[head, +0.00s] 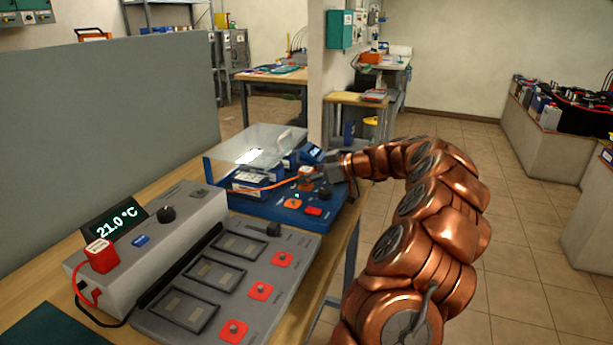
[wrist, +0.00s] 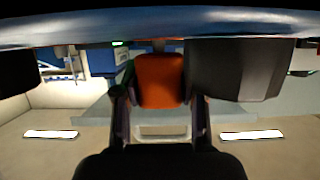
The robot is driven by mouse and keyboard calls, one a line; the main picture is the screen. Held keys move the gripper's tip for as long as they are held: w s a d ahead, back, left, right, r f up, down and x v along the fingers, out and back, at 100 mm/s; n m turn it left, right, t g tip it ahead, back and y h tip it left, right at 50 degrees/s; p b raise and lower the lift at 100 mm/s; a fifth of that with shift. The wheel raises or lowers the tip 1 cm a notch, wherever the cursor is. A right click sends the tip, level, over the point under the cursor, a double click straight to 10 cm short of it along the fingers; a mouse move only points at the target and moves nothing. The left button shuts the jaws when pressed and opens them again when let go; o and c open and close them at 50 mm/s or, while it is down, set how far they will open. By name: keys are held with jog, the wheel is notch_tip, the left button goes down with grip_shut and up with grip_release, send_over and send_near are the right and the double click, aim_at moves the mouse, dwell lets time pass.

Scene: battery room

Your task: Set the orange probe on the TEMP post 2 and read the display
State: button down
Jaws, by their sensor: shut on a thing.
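My gripper (head: 328,172) is at the blue tester, shut on the orange probe (wrist: 160,80), which sits between the two fingers in the wrist view. In the head view the probe (head: 306,173) is small, just left of the fingers, with an orange cable (head: 262,189) running left from it. The blue tester (head: 262,208) has an orange pad (head: 292,203) and a red pad (head: 313,211) on its front. Its display (head: 310,154) is lit but too small to read. I cannot tell which post is TEMP 2 or whether the probe touches one.
A clear cover (head: 255,147) stands over the tester's left part. A grey tester (head: 205,245) in front has red posts, a red probe (head: 101,256) and a display (head: 115,221) reading 21.0 °C. A grey partition (head: 110,120) stands left. Floor (head: 510,250) is open at right.

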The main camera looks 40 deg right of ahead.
jog(key=shift+f+b, duration=0.7)
jog(key=shift+b, duration=0.15)
dwell(0.3)
jog(key=c, duration=0.9)
grip_release()
jog(key=shift+c, duration=0.2)
jog(key=shift+b+v, duration=0.6)
jog(key=shift+v, duration=0.8)
jog(key=shift+b+v, duration=1.4)
jog(key=shift+v, duration=2.85)
jog(key=shift+w, duration=0.1)
